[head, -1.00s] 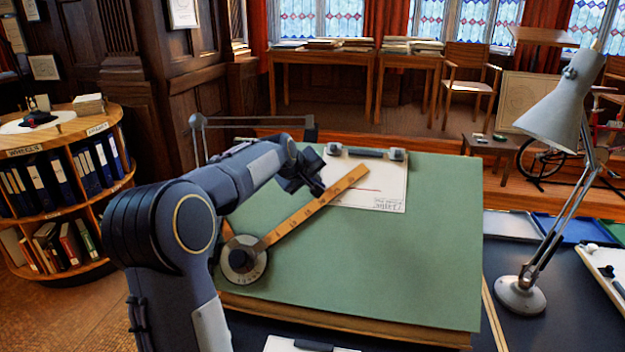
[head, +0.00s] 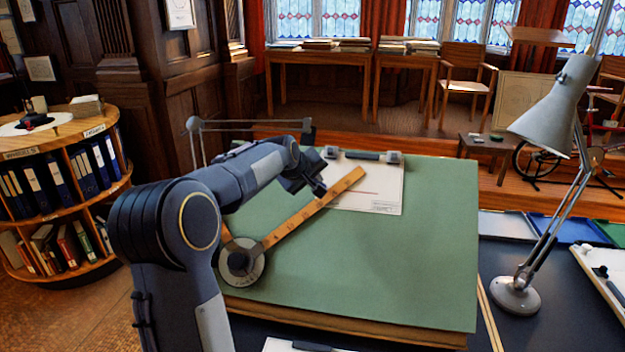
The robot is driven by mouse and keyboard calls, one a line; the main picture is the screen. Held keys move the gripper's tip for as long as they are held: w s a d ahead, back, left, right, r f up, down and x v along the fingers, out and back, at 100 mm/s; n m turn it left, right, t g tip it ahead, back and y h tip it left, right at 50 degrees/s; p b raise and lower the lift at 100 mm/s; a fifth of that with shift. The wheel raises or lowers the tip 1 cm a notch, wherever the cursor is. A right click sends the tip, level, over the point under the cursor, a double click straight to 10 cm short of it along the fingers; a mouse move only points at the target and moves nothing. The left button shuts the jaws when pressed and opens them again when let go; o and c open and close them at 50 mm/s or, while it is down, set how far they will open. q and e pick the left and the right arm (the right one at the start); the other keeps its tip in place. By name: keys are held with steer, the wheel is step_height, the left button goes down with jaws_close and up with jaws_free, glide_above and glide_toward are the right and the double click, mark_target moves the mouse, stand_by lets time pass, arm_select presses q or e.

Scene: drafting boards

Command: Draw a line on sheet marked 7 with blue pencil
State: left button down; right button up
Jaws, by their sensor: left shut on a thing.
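A white sheet (head: 385,182) is clamped at the top of the green drafting board (head: 400,260). A thin red line shows on it, and small print stands at its lower right; I cannot read a 7. A wooden ruler (head: 318,206) lies diagonally across the board and over the sheet's lower left, fixed to a round dial head (head: 241,262). My left gripper (head: 314,186) is over the sheet's left edge, just above the ruler. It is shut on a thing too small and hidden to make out. I see no blue pencil clearly. My right gripper is out of view.
A grey desk lamp (head: 516,295) stands on the dark table right of the board. A round bookshelf (head: 85,195) stands at the left. The board's lower right is clear.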

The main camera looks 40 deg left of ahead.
arm_select(q)
steer(key=shift+w+d+r, duration=0.15)
steer(key=shift+w+d, duration=0.05)
steer(key=shift+w, duration=0.1)
steer(key=shift+p, duration=0.35)
steer(key=shift+w+d+r+p, duration=0.15)
steer(key=shift+w+r+p, duration=0.1)
steer(key=shift+w+p, duration=0.05)
steer(key=shift+w, duration=0.1)
stand_by(0.4)
steer(key=shift+w+d+r+p, duration=0.15)
steer(key=shift+w+r+p, duration=0.1)
steer(key=shift+p, duration=0.2)
steer(key=shift+w+d+r, duration=0.1)
steer(key=shift+w, duration=0.1)
steer(key=shift+w+d+r+p, duration=0.15)
steer(key=shift+w+p, duration=0.1)
steer(key=shift+p, duration=0.3)
steer(key=shift+w+d+r+p, duration=0.2)
steer(key=shift+w+r+p, duration=0.1)
steer(key=shift+w+p, duration=0.2)
stand_by(0.6)
steer(key=shift+w+d+r+p, duration=0.15)
steer(key=shift+w+d+p, duration=0.1)
steer(key=shift+p, duration=0.15)
